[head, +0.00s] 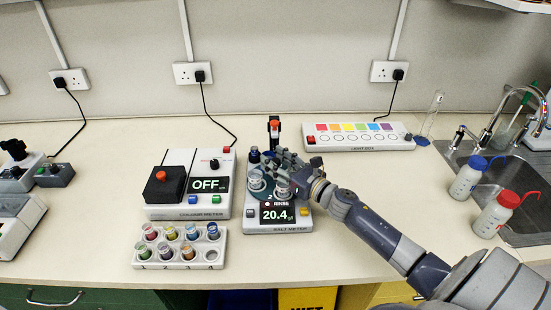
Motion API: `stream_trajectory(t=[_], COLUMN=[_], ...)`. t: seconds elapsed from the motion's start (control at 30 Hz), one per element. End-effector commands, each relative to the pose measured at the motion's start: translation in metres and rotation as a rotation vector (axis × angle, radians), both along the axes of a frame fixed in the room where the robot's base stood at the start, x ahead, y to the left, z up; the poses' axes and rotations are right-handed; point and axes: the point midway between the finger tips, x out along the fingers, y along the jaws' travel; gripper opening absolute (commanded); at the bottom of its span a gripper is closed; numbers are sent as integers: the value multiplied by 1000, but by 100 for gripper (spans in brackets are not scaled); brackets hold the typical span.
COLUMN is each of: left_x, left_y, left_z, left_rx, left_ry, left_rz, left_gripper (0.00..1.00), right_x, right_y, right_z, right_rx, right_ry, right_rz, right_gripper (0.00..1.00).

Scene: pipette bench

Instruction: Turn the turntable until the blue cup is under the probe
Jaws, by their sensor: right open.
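The salt meter (264,229) stands at mid-bench, its display reading "RINSE" and 20.4. The turntable (262,196) sits on top of it, partly covered by my right gripper. Two clear cups, one at the left (254,181) and one at the front (281,187), show on the turntable. A dark piece (254,156) shows at its back left; I cannot tell whether it is the blue cup. The probe's post (274,130), black with an orange-red top, rises behind; its tip is hidden. My right gripper (286,170) is open over the turntable's right side; contact is unclear. My left gripper is out of view.
The colour meter (188,186), reading OFF, stands close left. A white rack (180,262) of several small coloured cups is in front of it. A light box (358,136) lies behind right. Blue-capped and red-capped bottles (466,180) stand by the sink (515,175).

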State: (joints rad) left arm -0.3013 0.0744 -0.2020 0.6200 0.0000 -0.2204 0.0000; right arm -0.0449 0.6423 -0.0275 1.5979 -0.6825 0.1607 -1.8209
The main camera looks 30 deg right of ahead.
Motion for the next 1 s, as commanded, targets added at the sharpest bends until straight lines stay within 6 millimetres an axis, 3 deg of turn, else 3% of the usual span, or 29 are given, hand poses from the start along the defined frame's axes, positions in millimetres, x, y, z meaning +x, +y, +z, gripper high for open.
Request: stream_trajectory(t=[0.33,0.53,0.87,1.0], left_x=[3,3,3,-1], left_y=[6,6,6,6], left_z=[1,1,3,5], left_rx=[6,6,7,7], left_ry=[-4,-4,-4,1], left_rz=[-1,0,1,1], left_gripper=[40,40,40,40], right_x=[3,3,3,12], right_y=[1,1,3,18], right_z=[0,0,-1,-1], right_rx=[-1,-1,2,4], right_ry=[0,0,1,2], right_rz=[0,0,-60,-141], right_gripper=[42,0,0,0])
